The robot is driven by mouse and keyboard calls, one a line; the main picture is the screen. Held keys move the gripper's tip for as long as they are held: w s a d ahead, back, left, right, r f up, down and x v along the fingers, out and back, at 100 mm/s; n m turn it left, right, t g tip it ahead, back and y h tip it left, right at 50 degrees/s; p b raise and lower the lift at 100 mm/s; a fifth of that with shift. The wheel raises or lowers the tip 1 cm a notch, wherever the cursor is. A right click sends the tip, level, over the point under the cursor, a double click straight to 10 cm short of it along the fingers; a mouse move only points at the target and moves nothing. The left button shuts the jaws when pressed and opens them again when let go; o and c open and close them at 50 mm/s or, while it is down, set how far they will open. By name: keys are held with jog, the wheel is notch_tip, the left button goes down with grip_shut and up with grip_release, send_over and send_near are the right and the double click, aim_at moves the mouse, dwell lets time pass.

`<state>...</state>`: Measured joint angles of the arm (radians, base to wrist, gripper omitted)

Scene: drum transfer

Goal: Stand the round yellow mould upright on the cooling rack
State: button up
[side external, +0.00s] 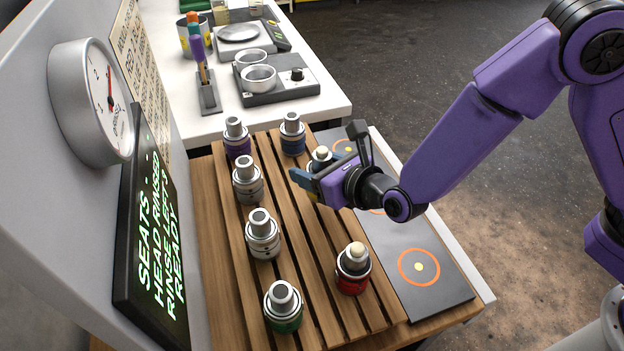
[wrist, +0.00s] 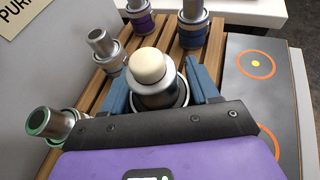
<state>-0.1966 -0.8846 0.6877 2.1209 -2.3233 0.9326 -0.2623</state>
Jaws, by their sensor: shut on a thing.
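No round yellow mould shows in either view. My gripper (side external: 316,172) is over the right part of a slatted wooden rack (side external: 300,222). Its blue fingers are shut on a silver canister with a cream rounded cap (side external: 321,154). In the wrist view the canister (wrist: 152,92) stands between the fingers, cap up and roughly upright. Its lower part is hidden by my gripper, so I cannot tell whether it touches the rack. A red canister with a cream cap (side external: 353,270) stands upright at the rack's near right.
Several silver-capped canisters stand on the rack, including purple (side external: 237,142), blue (side external: 292,136) and green (side external: 284,312) ones. A dark panel with orange rings (side external: 440,285) lies right of it. A gauge (side external: 92,102) and lit sign (side external: 155,235) stand left. A white bench (side external: 205,125) is behind.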

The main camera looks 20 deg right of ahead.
jog(key=shift+w+a+f, duration=0.25)
jog(key=shift+w+f, duration=0.05)
jog(key=shift+f, duration=1.6)
jog(key=shift+f, duration=0.15)
jog(key=o, duration=1.3)
jog(key=shift+r, duration=0.2)
jog(key=v, duration=1.2)
jog(key=shift+s, duration=0.1)
